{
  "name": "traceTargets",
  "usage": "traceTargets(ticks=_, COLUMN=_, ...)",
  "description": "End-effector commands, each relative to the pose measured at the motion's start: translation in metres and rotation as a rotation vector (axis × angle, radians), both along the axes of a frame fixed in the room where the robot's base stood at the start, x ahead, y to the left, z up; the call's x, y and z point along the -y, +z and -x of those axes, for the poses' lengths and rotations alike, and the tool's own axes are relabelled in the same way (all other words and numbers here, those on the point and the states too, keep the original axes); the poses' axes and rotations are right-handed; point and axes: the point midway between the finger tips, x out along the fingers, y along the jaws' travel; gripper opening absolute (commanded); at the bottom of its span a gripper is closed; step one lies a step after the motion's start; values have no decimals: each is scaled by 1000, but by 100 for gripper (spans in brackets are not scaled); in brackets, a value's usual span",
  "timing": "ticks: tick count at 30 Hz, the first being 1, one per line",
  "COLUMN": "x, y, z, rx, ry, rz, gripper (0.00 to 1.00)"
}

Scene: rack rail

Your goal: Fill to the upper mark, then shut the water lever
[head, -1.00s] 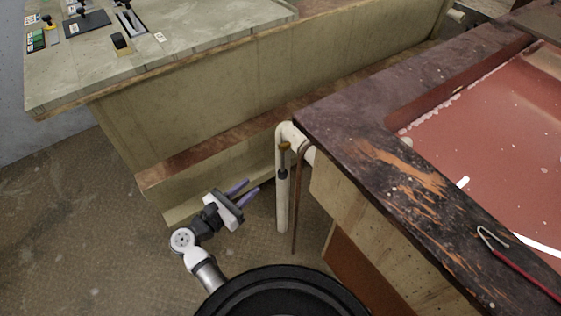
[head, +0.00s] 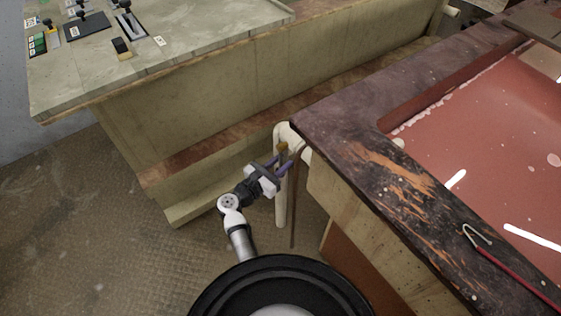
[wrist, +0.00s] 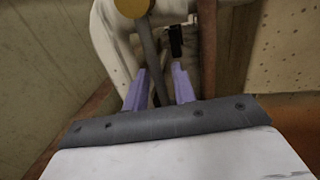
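The white water pipe (head: 281,205) bends down at the near corner of the basin. At its top is a round brass fitting (head: 283,146), also in the wrist view (wrist: 132,7). A grey lever shaft (wrist: 149,50) runs from the fitting down between my gripper's fingers. My gripper (head: 286,163) is open beside the pipe, its purple fingers apart around the shaft in the wrist view (wrist: 160,80). I cannot tell whether they touch it. The red basin (head: 470,130) has bright streaks on its surface; I cannot make out an upper mark or the water level.
A dark worn rim (head: 350,130) surrounds the basin, and a red-handled hooked tool (head: 505,270) lies on it. A thin brown pipe (head: 293,205) hangs right of the white pipe. A control bench (head: 180,60) stands behind at left. The floor (head: 90,220) at left is clear.

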Motion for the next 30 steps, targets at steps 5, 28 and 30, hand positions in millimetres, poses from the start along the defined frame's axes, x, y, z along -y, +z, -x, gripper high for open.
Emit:
traceTargets(ticks=5, x=0, y=0, z=-1, rx=0, ry=0, rz=0, gripper=26)
traceTargets(ticks=28, x=4, y=-1, z=0, rx=10, ry=-1, rz=-6, gripper=0)
traceTargets(ticks=30, x=7, y=-2, z=0, rx=17, ry=-2, rz=-11, gripper=0)
